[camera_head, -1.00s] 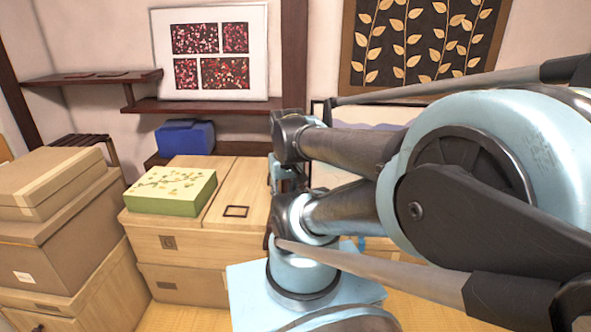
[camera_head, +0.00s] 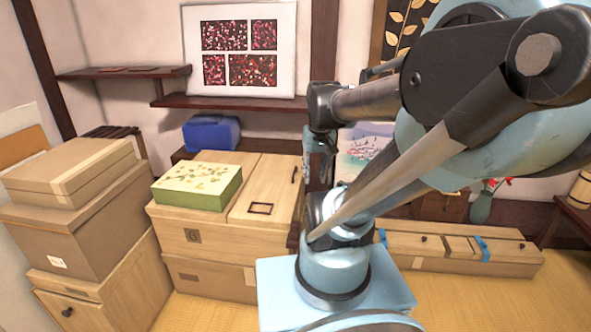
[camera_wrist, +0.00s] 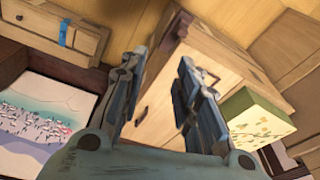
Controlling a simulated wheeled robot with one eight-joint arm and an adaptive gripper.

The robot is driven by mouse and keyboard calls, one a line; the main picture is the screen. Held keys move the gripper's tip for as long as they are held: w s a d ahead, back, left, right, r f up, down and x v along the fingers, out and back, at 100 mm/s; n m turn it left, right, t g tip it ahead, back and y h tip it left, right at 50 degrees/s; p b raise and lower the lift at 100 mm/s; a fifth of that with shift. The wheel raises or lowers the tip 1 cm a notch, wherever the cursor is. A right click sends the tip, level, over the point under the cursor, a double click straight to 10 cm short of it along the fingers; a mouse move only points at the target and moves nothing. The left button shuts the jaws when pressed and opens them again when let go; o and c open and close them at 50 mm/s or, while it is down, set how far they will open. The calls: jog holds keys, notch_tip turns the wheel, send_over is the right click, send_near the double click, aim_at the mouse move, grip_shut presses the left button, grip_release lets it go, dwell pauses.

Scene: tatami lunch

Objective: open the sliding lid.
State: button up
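A pale wooden box (camera_head: 222,238) stands left of my arm in the head view. Its top has a panel (camera_head: 273,177) with a dark square frame handle (camera_head: 260,209); which part slides I cannot tell. A green box with a leaf pattern (camera_head: 197,186) sits on the left part of the top. In the wrist view, the wooden box shows tilted beyond the fingers, with the green box (camera_wrist: 258,118) at right. My gripper (camera_wrist: 161,66) is open, its two fingers apart and nothing between them.
Stacked cardboard boxes (camera_head: 75,215) stand at left. A blue box (camera_head: 211,134) lies behind the wooden box. A long low wooden chest (camera_head: 455,249) with blue straps is at right. Dark shelves (camera_head: 230,104) run along the wall. Tatami floor (camera_head: 205,312) shows in front.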

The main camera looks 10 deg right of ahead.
jog(key=w+r, duration=0.4)
jog(key=w, duration=0.4)
jog(key=m+g+y, duration=0.1)
jog(key=m+y, duration=0.1)
jog(key=m, duration=0.1)
send_over(295, 170)
jog(key=s+d, duration=0.1)
jog(key=d, duration=0.3)
jog(key=s+d+x, duration=0.1)
jog(key=x, duration=2.2)
jog(key=shift+s+f, duration=0.2)
jog(key=shift+f, duration=0.2)
grip_shut()
